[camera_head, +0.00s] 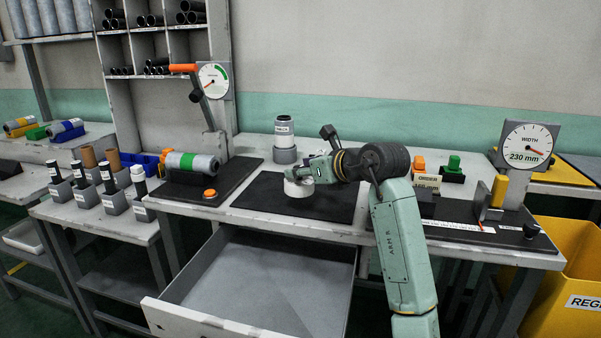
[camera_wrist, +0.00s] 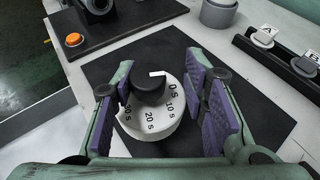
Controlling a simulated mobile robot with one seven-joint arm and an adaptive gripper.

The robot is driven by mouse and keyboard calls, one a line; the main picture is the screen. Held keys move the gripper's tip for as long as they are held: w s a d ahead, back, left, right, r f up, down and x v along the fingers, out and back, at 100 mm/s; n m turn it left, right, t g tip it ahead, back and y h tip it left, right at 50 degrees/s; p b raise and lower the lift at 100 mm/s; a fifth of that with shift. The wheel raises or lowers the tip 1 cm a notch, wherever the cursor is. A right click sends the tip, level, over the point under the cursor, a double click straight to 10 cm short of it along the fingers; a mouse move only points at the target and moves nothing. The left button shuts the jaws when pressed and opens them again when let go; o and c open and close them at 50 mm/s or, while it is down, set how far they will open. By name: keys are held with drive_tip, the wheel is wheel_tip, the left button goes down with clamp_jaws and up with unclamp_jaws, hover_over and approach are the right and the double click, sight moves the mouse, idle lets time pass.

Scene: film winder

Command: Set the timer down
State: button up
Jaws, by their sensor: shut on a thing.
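The timer is a round white dial marked in seconds with a black knob on top. It shows in the wrist view (camera_wrist: 150,123) between my gripper's purple-padded fingers (camera_wrist: 170,105), which are shut on it. In the head view the timer (camera_head: 298,188) is at or just over the black mat (camera_head: 325,208) on the bench. My gripper (camera_head: 300,178) comes at it from the right and hides part of it. Whether the timer's underside touches the mat cannot be told.
An open, empty drawer (camera_head: 262,280) juts out below the mat. A winder with a green-banded roll (camera_head: 192,164) and an orange button (camera_head: 210,193) stands left. A labelled white cylinder in a grey cup (camera_head: 285,155) stands behind. A width gauge (camera_head: 527,145) is at the right.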

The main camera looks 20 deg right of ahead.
sight(300, 178)
drive_tip(key=w, duration=0.3)
drive_tip(key=shift+w+d+f+p, duration=0.1)
drive_tip(key=shift+w+d+p, duration=0.15)
drive_tip(key=shift+w+p, duration=0.1)
drive_tip(key=shift+f+p, duration=0.35)
drive_tip(key=shift+f, duration=1.45)
drive_tip(key=shift+f, duration=0.15)
drive_tip(key=o, duration=1.3)
drive_tip(key=shift+o, duration=0.2)
drive_tip(key=shift+d+r, duration=0.1)
drive_tip(key=shift+r, duration=0.1)
drive_tip(key=b+v, duration=0.2)
drive_tip(key=v, duration=1)
